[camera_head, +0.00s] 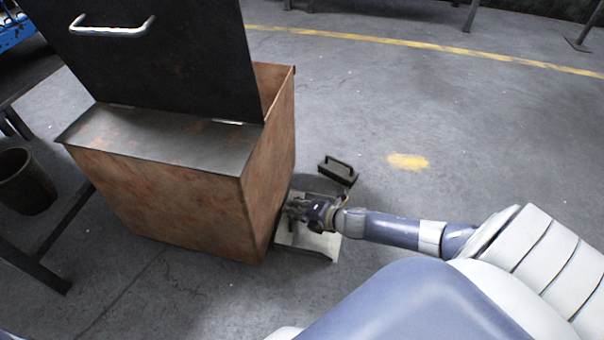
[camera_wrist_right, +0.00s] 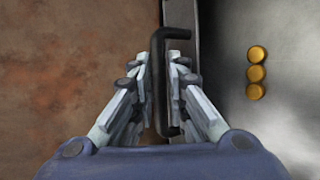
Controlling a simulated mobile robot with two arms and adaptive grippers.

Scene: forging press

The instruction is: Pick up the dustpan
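The dustpan (camera_head: 302,241) is a pale grey metal pan beside the right wall of the rusty box in the head view. Its metal surface also shows in the right wrist view (camera_wrist_right: 285,95), with yellow round studs on it. My right gripper (camera_head: 297,209) reaches in from the right over the pan and hides part of it. In the wrist view my right gripper's fingers (camera_wrist_right: 160,65) are close together on both sides of the black bar handle (camera_wrist_right: 159,85) and appear closed on it. My left gripper is not in view.
A rusty metal box (camera_head: 170,202) with a raised dark lid (camera_head: 160,55) stands directly left of the dustpan. A black block with a handle (camera_head: 338,174) lies on the floor behind the pan. A dark bucket (camera_head: 27,183) is at far left. The floor to the right is mostly clear.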

